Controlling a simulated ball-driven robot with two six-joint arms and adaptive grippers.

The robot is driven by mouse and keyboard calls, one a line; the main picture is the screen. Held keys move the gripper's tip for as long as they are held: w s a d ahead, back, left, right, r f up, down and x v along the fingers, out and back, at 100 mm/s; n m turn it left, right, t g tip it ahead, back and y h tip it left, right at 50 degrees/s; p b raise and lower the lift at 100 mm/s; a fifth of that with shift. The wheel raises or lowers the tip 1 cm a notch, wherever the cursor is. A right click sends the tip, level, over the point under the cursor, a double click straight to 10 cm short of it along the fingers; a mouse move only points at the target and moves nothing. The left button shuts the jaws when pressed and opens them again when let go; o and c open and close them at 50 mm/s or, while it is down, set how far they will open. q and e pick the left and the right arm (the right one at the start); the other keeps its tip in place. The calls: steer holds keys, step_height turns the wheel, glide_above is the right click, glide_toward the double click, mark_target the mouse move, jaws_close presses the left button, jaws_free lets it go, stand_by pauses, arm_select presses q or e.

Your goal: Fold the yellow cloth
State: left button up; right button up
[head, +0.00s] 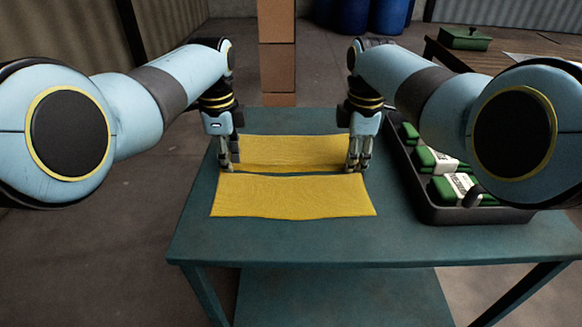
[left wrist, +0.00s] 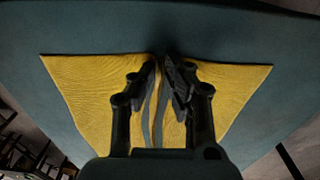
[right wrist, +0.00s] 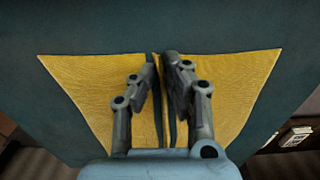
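The yellow cloth (head: 292,197) lies on the teal table, with a narrow dark line across its middle between a near part and a far part (head: 290,151). The near part looks a little raised. My left gripper (head: 230,168) is at the left end of this line, with its fingers drawn together on the cloth. My right gripper (head: 358,167) is likewise at the right end. In the left wrist view the fingers (left wrist: 160,64) nearly meet, with cloth on both sides. The right wrist view shows the same at the fingers (right wrist: 160,62). The pinched edge itself is mostly hidden.
A dark tray (head: 425,206) with several green-and-white packages stands on the table to the right of my right gripper. The teal table (head: 300,245) is clear in front of the cloth. A stack of brown boxes (head: 277,60) stands behind the table.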

arm_select(q)
steer(key=shift+s+f, duration=0.15)
steer(key=shift+f, duration=0.1)
jaws_close()
arm_select(e)
steer(key=shift+s+f, duration=0.15)
steer(key=shift+f, duration=0.05)
jaws_close()
steer(key=shift+f, duration=0.1)
